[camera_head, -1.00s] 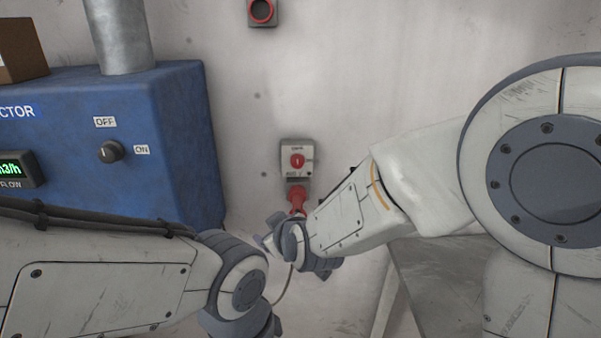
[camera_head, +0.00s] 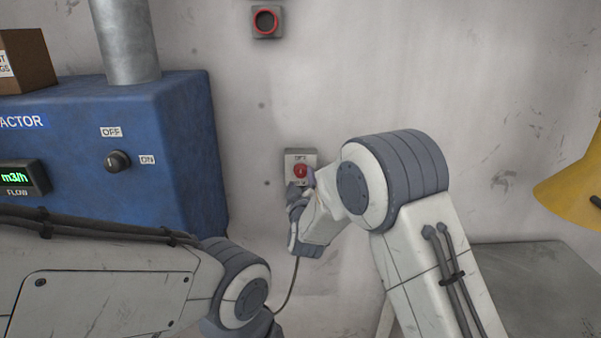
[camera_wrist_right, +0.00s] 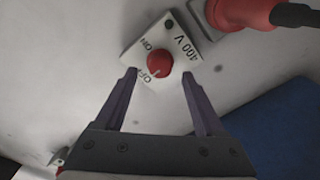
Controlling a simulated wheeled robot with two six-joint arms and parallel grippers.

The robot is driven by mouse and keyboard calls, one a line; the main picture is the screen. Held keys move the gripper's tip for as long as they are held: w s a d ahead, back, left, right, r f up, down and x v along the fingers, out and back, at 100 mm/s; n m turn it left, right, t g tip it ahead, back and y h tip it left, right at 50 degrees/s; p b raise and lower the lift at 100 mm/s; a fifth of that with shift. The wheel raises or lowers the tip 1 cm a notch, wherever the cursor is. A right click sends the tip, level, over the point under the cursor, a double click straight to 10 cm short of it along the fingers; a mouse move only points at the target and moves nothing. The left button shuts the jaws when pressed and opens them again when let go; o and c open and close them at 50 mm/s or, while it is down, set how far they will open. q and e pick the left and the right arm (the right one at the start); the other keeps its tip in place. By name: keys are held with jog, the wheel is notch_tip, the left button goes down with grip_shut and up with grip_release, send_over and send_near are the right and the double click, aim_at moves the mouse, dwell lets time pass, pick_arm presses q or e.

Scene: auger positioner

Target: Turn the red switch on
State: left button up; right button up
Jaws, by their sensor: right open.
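The red switch (camera_head: 300,171) is a round knob on a pale wall plate (camera_head: 293,156). In the right wrist view the knob (camera_wrist_right: 160,62) sits on the plate (camera_wrist_right: 185,45) marked ON, OFF and 400 V. A small pale mark on the knob appears to lie on the OFF side. My right gripper (camera_head: 296,190) is at the plate's lower edge in the head view. In the wrist view its open fingers (camera_wrist_right: 159,73) straddle the knob's lower side, with gaps on both sides; contact cannot be told. My left arm shows at lower left, its gripper out of view.
A red plug (camera_wrist_right: 240,12) with a black cable is beside the plate. A blue machine (camera_head: 180,150) with its own black OFF/ON knob (camera_head: 117,161) stands left. A red-ringed wall box (camera_head: 266,22) is above. A yellow object (camera_head: 575,185) and grey surface (camera_head: 530,285) are right.

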aim_at(301, 172)
jog(key=shift+w, duration=1.15)
grip_shut()
jog(key=shift+a+f+m+b, duration=0.1)
jog(key=shift+f+m+b, duration=0.05)
jog(key=shift+m+b, duration=0.45)
jog(key=m+b, duration=0.6)
jog(key=b, duration=0.1)
jog(key=m+b, duration=0.6)
jog(key=b, duration=0.2)
jog(key=shift+f+t+h, duration=0.1)
jog(key=shift+t+h, duration=0.2)
jog(key=m+b, duration=0.3)
jog(key=shift+m+b, duration=0.55)
jog(key=shift+m, duration=0.55)
jog(key=shift+r, duration=0.2)
